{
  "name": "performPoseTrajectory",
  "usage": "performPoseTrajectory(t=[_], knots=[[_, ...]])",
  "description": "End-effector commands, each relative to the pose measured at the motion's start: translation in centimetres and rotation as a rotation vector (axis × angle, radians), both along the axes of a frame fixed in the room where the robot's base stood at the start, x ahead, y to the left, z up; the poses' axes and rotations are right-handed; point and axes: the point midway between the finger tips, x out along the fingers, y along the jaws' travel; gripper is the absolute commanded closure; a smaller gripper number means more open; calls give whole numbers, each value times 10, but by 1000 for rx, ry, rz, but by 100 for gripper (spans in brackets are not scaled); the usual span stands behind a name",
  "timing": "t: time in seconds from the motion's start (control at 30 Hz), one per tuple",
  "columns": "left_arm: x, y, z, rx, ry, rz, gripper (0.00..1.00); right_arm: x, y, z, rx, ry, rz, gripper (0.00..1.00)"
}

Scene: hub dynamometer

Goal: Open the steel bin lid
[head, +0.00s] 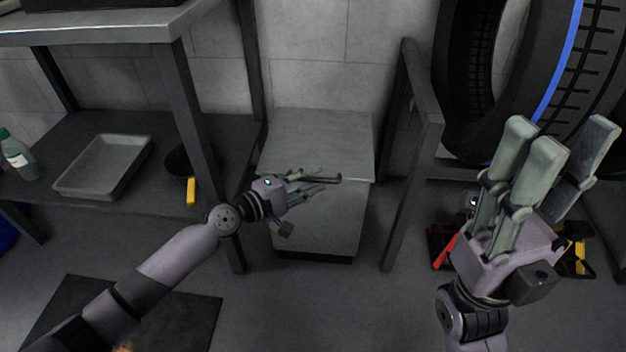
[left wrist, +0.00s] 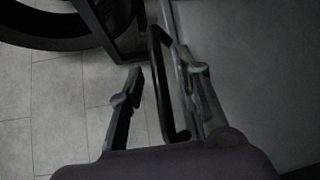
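The steel bin (head: 335,218) is a grey box on the floor against the wall. Its flat lid (head: 318,138) lies level and looks closed. A dark bar handle (head: 326,180) runs along the lid's front edge. My left gripper (head: 318,183) is at this handle, partly covering it. In the left wrist view, the handle (left wrist: 158,70) passes between the two spread fingers of my left gripper (left wrist: 160,85), nearer the right finger; I cannot tell whether it touches. My right gripper (head: 555,145) is raised at the right, fingers apart and empty, away from the bin.
A workbench (head: 110,28) with a lower shelf stands left of the bin, holding a grey tray (head: 105,165) and a bottle (head: 14,150). A dark metal frame (head: 410,150) stands close on the right. A large tyre (head: 480,70) is behind my right gripper. Floor before the bin is clear.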

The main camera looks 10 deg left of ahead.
Motion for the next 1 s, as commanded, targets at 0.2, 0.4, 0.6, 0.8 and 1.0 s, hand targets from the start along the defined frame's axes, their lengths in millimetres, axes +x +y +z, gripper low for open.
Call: performPoseTrajectory(t=[0.2,0.4,0.6,0.8,1.0], knots=[[5,-6,-1,1,0,0,69,0,0,4,0,-11,0,60],[5,-5,-1,1,0,0,70,-1,0,5,1,-14,0,60],[5,-5,-1,1,0,0,83,-1,0,5,2,-15,0,60],[5,-5,-1,1,0,0,97,-1,0,4,2,-13,0,60],[5,-5,-1,1,0,0,100,-1,0,2,3,-5,-1,60]])
